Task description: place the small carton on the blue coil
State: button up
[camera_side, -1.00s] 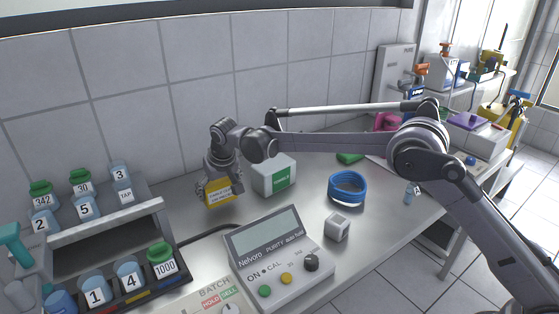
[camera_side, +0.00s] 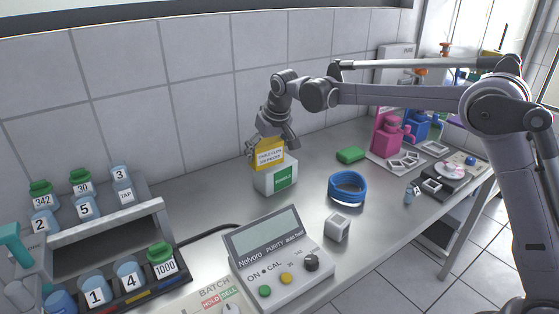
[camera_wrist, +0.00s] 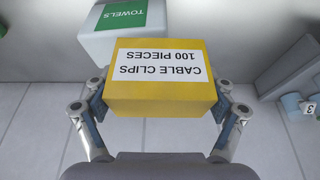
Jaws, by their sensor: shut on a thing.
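The small carton is a yellow box (camera_side: 269,153) with a white label reading CABLE CLIPS 100 PIECES. My gripper (camera_side: 271,152) is shut on it, and in the wrist view the yellow carton (camera_wrist: 161,95) sits between the two fingers. In the side view it is raised, in front of or over the white towels box; I cannot tell whether they touch. The blue coil (camera_side: 347,189) lies on the bench to the right of the carton, with nothing on it.
The white towels box (camera_side: 268,181) has a green label. A bottle rack (camera_side: 105,240) is at left.

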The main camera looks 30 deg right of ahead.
jog(key=s+d+r+m+h, duration=0.1)
jog(key=s+d+r+m, duration=0.1)
jog(key=s+d, duration=1)
jog(key=s+d+r+m+h, duration=0.1)
jog(key=s+d+r+m, duration=0.15)
jog(key=s+d, duration=1.05)
send_over(347, 177)
jog(key=s, duration=0.2)
jog(key=f, duration=0.6)
jog(key=shift+w+a+f, duration=0.2)
jog(key=shift+w+a, duration=0.05)
jog(key=shift+f, duration=2.05)
jog(key=shift+f, duration=0.15)
jog(key=o, duration=1)
jog(key=shift+o, duration=0.2)
